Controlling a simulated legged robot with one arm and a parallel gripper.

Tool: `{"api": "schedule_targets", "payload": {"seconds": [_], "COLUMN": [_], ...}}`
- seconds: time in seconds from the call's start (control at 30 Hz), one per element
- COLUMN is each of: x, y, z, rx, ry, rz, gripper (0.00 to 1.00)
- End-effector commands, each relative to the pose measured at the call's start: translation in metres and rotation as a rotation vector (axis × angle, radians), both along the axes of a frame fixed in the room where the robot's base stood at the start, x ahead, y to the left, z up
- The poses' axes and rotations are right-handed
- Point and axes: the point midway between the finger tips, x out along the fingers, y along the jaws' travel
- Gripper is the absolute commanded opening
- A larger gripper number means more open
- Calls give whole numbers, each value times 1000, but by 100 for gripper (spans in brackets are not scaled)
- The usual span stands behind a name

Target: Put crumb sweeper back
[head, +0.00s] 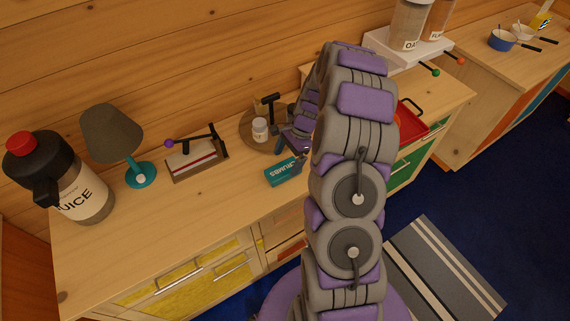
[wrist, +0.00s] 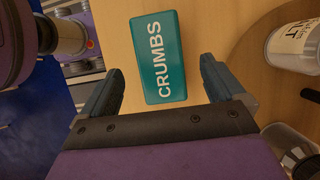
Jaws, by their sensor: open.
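The crumb sweeper is a teal block marked CRUMBS (head: 283,172). It lies on the wooden counter near its front edge, and it also shows in the wrist view (wrist: 159,58). My gripper (head: 297,146) is just behind it in the head view, partly hidden by my arm. In the wrist view my gripper (wrist: 162,68) is open, with one finger on each side of the teal block's lower part. Clear gaps show between block and fingers, and nothing is held. I cannot tell how high the fingers are above the counter.
A round wooden board (head: 248,130) with a white labelled jar (head: 260,129) is close behind the gripper. A wooden holder with a lever (head: 197,160), a lamp (head: 113,135) and a juice jug (head: 75,187) stand left. A red tray (head: 411,122) is right. Bare counter lies front-left.

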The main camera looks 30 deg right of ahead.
Motion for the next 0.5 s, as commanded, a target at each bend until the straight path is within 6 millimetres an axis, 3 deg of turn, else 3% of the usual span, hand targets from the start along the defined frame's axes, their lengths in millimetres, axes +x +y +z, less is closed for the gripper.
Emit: {"api": "schedule_targets", "payload": {"seconds": [0.1,0.3,0.4,0.5], "x": [2,2,0,-4], "y": [-12,-27,-25,-10], "z": [27,55,65,82], "rx": [-6,2,3,-1], "ry": [-8,-3,-4,-21], "rz": [-3,-2,16,80], "gripper": [96,96,96,96]}}
